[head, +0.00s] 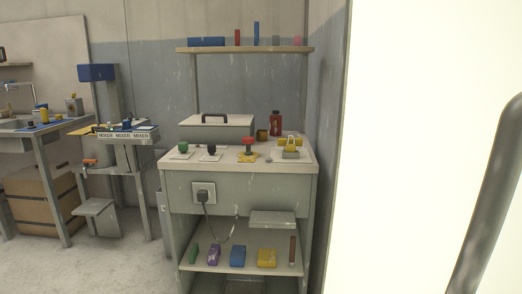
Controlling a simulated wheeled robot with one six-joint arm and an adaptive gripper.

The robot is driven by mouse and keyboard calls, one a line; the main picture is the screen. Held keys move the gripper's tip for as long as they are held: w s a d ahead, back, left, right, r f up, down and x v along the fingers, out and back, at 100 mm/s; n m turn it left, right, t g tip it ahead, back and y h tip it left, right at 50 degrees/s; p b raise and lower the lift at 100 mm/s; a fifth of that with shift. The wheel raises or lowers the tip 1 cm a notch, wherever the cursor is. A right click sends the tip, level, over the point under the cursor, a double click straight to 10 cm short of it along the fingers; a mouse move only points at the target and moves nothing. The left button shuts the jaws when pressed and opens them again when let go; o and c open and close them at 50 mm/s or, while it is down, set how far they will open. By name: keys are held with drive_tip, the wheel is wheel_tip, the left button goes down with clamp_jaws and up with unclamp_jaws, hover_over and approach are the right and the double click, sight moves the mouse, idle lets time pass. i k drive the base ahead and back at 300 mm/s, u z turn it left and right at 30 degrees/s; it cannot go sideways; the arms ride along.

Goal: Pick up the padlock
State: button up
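A small yellow padlock (291,145) with a pale raised shackle shows on the right part of the bench top (226,161), near its right edge. It looks upright on or against a small light-grey block. Another yellow object (284,141) is close behind it, and the two partly overlap in the picture. My gripper is not in view.
Red (248,147), black (211,150) and green (183,148) knobs stand along the bench front, left of the padlock. A grey case (215,126) and red bottle (275,123) are behind. A bright white panel (420,150) and dark bar (490,195) fill the right.

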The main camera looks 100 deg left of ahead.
sight(289, 148)
drive_tip(key=u, duration=3.9)
drive_tip(key=i, duration=1.05)
